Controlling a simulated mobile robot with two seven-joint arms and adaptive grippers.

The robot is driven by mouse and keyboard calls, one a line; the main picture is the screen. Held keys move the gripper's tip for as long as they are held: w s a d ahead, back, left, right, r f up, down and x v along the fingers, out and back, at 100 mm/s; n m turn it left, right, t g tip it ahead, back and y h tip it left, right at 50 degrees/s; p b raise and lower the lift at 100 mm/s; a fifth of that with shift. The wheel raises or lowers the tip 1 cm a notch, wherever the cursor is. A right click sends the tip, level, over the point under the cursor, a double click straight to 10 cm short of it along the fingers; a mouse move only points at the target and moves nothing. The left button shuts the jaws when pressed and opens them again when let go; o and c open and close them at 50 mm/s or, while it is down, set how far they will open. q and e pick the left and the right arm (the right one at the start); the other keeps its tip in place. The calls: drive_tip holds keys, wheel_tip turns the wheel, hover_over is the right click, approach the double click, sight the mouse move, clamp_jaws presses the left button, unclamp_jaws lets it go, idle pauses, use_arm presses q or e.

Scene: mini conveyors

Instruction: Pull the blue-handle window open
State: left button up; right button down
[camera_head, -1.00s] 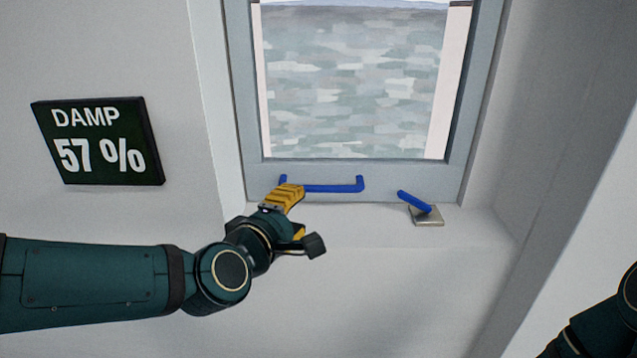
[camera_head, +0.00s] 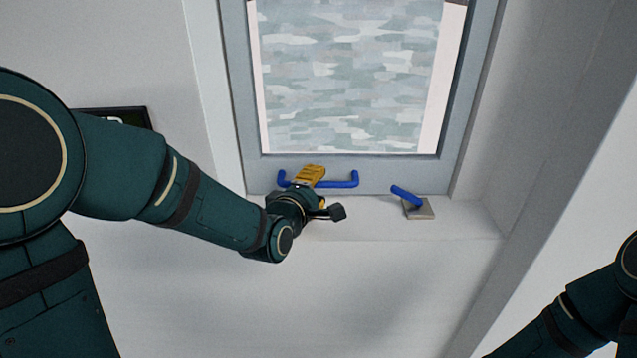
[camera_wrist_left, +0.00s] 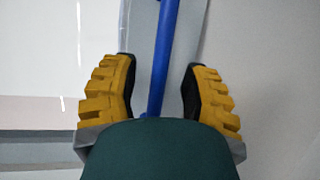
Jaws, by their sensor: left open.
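The window (camera_head: 242,110) has a grey frame around a pane, and a blue bar handle (camera_head: 342,181) runs along its bottom rail. My left gripper (camera_head: 312,172) is at the left half of this handle. In the left wrist view the blue handle (camera_wrist_left: 166,50) passes between the two yellow fingers of the open left gripper (camera_wrist_left: 160,95), with a gap on both sides. A small blue lever (camera_head: 405,195) on a grey plate sits on the sill, right of the handle. Only part of my right arm shows at the lower right; its gripper is out of view.
The white sill (camera_head: 460,222) runs below the window, with a white recess wall on the right. A dark display panel (camera_head: 125,115) on the left wall is mostly hidden behind my left arm. The sill right of my left gripper is clear, apart from the lever.

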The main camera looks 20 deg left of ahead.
use_arm(q)
drive_tip(key=shift+x, duration=0.85)
